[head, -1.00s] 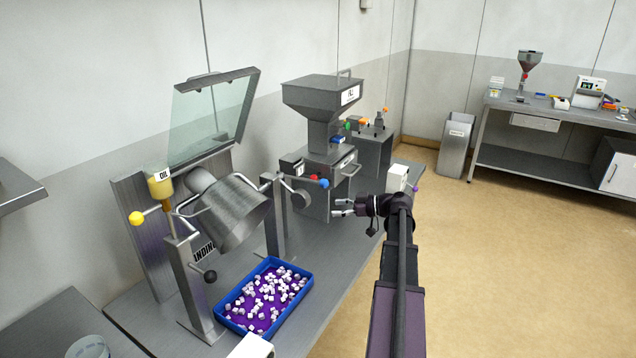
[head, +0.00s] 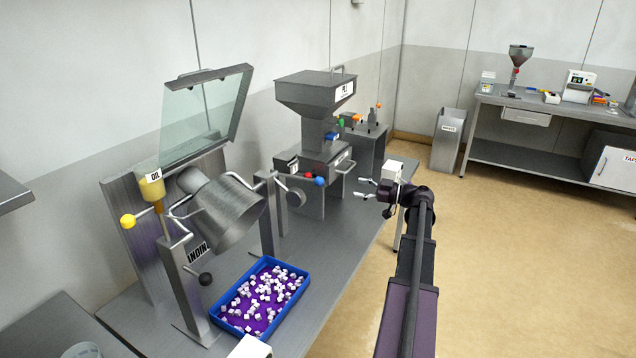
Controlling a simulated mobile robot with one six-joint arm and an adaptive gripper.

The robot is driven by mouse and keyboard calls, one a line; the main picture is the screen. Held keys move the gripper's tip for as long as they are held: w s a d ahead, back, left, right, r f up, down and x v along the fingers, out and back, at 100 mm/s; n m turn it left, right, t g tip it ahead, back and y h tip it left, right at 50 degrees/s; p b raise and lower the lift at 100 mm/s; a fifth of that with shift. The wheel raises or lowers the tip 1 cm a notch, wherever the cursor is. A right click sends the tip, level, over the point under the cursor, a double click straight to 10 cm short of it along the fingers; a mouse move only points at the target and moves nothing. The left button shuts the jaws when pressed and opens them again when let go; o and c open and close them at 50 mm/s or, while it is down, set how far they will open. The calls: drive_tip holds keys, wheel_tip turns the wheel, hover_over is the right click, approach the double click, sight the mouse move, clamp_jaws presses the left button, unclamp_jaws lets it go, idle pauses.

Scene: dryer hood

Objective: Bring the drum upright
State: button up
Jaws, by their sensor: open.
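The metal drum (head: 228,212) hangs tilted between two upright posts on the bench at the left, its wide end toward the lower right, above the blue tray. A crank with a black knob (head: 205,279) sits low on the near post, and a yellow ball knob (head: 127,220) is at the left. My gripper (head: 367,188) is open and empty. It is to the right of the drum, in front of the filling machine and well apart from the drum.
A blue tray (head: 216,316) with white cubes on purple stands below the drum. A raised clear hood (head: 203,118) is behind it. The hopper machine (head: 318,93) with red and blue knobs stands right of the drum. Floor at right is clear.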

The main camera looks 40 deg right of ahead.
sight(319, 181)
drive_tip(key=x, duration=1.3)
drive_tip(key=shift+w, duration=0.2)
drive_tip(key=shift+c, duration=0.3)
clamp_jaws()
